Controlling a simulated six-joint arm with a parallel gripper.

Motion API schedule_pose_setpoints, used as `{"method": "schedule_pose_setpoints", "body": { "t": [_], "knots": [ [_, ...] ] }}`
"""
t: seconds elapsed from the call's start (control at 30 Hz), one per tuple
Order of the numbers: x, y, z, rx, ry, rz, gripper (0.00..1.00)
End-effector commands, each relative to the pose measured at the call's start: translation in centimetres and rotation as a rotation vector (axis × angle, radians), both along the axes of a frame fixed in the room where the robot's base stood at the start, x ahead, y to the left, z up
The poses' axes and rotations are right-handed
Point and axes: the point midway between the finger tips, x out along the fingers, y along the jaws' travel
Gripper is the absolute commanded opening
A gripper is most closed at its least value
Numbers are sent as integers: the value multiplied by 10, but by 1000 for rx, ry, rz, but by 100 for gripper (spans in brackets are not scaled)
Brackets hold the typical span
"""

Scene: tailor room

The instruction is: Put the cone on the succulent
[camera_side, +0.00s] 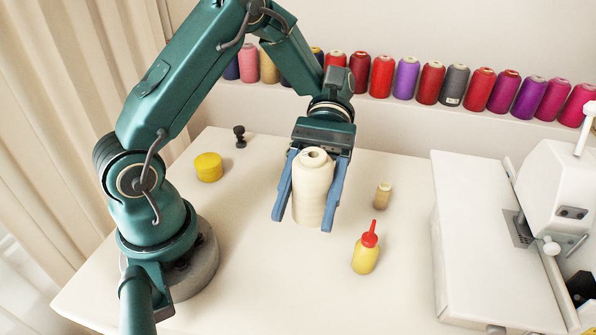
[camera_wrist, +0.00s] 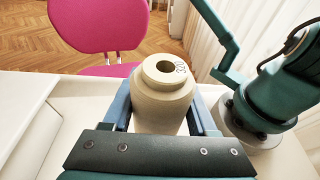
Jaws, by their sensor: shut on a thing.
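The cone (camera_side: 313,185) is a cream thread cone with a hole in its top. It stands upright between the two blue fingers of my gripper (camera_side: 303,222), which is shut on it from both sides. In the wrist view the cone (camera_wrist: 162,105) fills the space between the fingers, with dark markings beside its top hole. I cannot tell whether its base touches the table or hangs just above it. I see no succulent in either view.
A yellow round tin (camera_side: 208,167) and a small black object (camera_side: 240,136) lie left of my gripper. A white sewing machine (camera_side: 490,235) fills the right side. The front middle table is clear.

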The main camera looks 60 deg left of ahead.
Motion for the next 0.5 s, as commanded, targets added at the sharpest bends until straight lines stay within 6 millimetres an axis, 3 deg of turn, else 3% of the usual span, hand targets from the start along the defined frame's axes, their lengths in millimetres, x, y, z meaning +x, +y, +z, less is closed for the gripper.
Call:
{"method": "schedule_pose_setpoints", "body": {
  "t": [0.27, 0.5],
  "knots": [
    [-35, 45, -28, 2, 4, -362, 0],
    [-62, 116, -40, 0, 2, -880, 0]
  ]
}}
